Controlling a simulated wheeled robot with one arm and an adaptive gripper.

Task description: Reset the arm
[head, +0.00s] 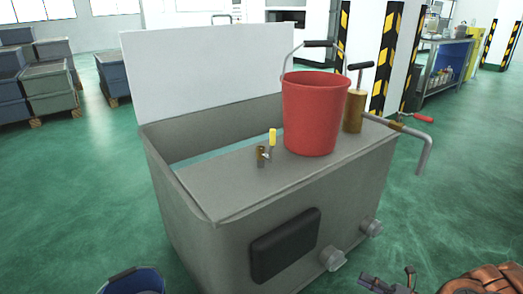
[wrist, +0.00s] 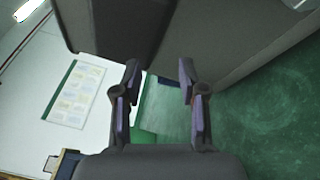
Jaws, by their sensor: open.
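My gripper (wrist: 158,68) is open in the wrist view, with its two fingers apart and nothing between them. In the head view, part of my orange arm shows at the bottom right, with dark gripper parts (head: 388,285) at the lower edge. They are in front of the grey tank (head: 210,235) and seem apart from it. The wrist view looks past the fingers at green floor, a pale wall and large dark grey surfaces.
A red bucket (head: 312,115), a brass pump (head: 355,108) and a small brass valve with a yellow handle (head: 272,138) are on the tank's top. A blue bucket (head: 137,281) stands at the bottom left. Stacked bins (head: 50,88) are at the far left. Green floor (head: 90,190) lies open at left.

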